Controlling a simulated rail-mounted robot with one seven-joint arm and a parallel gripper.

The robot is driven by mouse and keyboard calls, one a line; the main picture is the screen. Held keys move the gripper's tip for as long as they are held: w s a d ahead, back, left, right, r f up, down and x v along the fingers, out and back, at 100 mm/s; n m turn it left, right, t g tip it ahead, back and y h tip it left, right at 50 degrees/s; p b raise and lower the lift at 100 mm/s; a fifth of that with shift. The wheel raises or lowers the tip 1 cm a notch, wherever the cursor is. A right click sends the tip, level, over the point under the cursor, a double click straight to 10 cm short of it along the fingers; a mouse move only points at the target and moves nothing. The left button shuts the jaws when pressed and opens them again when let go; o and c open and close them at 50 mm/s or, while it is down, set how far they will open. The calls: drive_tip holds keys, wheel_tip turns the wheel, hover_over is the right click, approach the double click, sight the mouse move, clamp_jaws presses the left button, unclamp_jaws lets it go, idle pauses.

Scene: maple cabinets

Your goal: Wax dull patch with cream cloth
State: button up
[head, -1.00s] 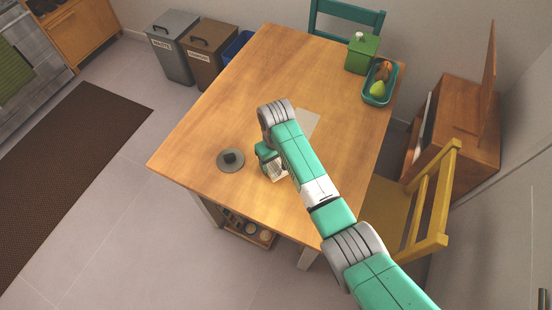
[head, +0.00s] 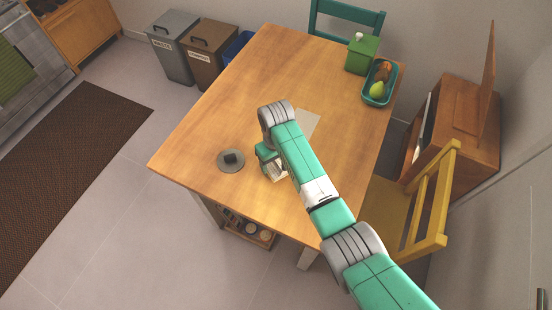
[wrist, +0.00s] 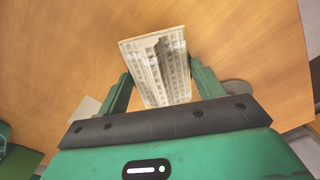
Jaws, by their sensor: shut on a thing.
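My gripper (wrist: 162,84) is shut on a cream cloth (wrist: 156,58), a folded piece with a grid pattern, its far end sticking out beyond the fingers. In the head view the cloth (head: 279,173) shows only in part beside my gripper (head: 270,162), over the near part of the wooden table (head: 215,105). I cannot tell whether it touches the wood. A pale, flat, dull-looking patch (head: 304,124) lies on the tabletop beyond my gripper, partly hidden by my arm. It also shows at the left in the wrist view (wrist: 86,108).
A grey disc with a dark block on it (head: 231,160) lies left of my gripper. A green dispenser (head: 362,54) and a teal fruit tray (head: 367,97) stand at the far right. A yellow chair (head: 425,200) is at the right side.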

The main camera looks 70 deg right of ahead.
drive_tip(key=shift+r+p, duration=3.4)
drive_tip(key=shift+r, duration=0.15)
drive_tip(key=shift+f, duration=0.15)
drive_tip(key=shift+a, duration=0.1)
